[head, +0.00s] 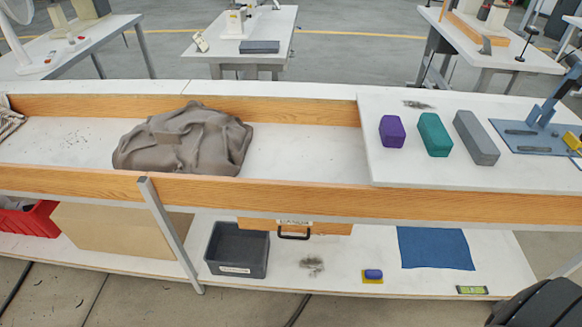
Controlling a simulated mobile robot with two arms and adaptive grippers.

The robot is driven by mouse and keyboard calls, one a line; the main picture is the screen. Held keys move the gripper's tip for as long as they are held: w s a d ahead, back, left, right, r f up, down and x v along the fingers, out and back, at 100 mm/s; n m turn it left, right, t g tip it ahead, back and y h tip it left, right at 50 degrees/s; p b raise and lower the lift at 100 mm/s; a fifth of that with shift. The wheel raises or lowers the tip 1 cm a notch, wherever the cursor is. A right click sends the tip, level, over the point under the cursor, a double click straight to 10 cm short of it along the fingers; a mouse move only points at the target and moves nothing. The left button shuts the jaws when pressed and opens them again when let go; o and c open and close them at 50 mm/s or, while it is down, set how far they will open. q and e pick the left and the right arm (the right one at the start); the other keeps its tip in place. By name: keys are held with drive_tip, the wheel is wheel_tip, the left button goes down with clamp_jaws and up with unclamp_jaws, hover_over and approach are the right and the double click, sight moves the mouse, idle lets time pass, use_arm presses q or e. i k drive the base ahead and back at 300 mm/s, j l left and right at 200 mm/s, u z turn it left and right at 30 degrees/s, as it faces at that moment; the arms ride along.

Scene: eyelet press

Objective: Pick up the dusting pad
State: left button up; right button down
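A small blue block with a yellow base (373,275) lies on the lower white shelf, right of a dark smudge; it looks most like the dusting pad, but at this size I cannot be sure. On the upper table at the right, a purple block (392,131), a teal block (434,135) and a grey block (476,138) stand apart in a row. Nothing touches these blocks. Neither gripper's fingers show. A dark rounded shape cuts into the lower right corner; I cannot tell whether it is part of my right arm.
A wooden rail (300,200) fronts the upper table. The blue press (535,132) stands right. The shelf holds a grey bin (237,252), blue cloth (435,248), green level (472,290) and red crate (30,218). A slanted leg crosses in front.

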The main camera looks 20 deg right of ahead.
sight(369, 276)
drive_tip(key=k+j+z, duration=0.25)
drive_tip(key=k+z, duration=0.7)
